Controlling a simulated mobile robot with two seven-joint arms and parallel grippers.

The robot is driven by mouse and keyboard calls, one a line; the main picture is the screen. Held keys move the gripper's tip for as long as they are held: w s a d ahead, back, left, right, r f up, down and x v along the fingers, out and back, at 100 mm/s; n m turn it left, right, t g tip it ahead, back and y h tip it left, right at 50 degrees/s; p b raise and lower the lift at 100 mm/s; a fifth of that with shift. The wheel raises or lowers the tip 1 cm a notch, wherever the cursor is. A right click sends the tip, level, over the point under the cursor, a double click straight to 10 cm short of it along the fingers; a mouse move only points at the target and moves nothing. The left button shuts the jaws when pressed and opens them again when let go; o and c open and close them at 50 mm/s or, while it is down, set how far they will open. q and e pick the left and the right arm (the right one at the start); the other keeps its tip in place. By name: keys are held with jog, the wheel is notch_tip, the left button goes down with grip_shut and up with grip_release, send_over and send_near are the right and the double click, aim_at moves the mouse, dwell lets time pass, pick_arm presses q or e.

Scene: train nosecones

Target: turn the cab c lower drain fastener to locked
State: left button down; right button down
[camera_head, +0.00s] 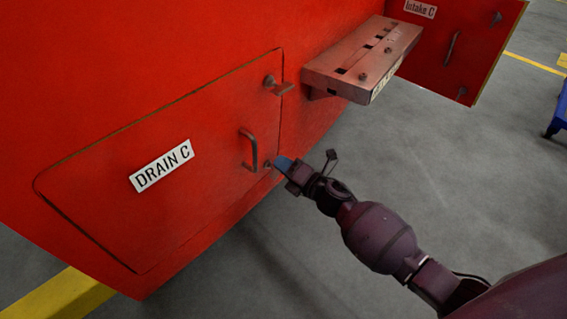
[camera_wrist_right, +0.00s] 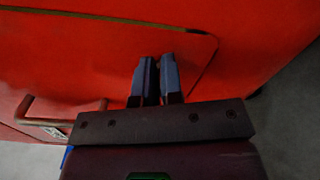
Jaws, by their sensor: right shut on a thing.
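The red drain door (camera_head: 100,205) carries a "DRAIN C" label and sits flush in the red cab side. Its lower fastener (camera_head: 267,165) is at the lower right of the door, below the handle. My right gripper (camera_head: 281,163) is at this fastener, shut on it; the fingers mostly cover its tab, so its angle cannot be read. In the right wrist view my right gripper's blue fingers (camera_wrist_right: 157,78) are close together against the red surface, with the fastener hidden between them. The upper drain fastener (camera_head: 270,82) has its tab pointing right across the door edge. My left gripper is not in view.
A metal door handle (camera_head: 252,150) stands out just above and left of my right gripper. A reddish step (camera_head: 350,65) juts from the cab at upper right. An open "Intake C" door (camera_head: 455,50) is beyond it. Grey floor (camera_head: 480,170) to the right is clear.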

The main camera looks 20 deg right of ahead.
jog(key=shift+m, duration=0.9)
jog(key=shift+d+f+m+p, duration=0.1)
jog(key=shift+f+m+p, duration=0.15)
jog(key=shift+m, duration=0.45)
jog(key=shift+f+m, duration=0.15)
jog(key=shift+m, duration=0.55)
jog(key=shift+f, duration=0.1)
jog(key=c, duration=1.3)
grip_release()
jog(key=shift+o, duration=0.2)
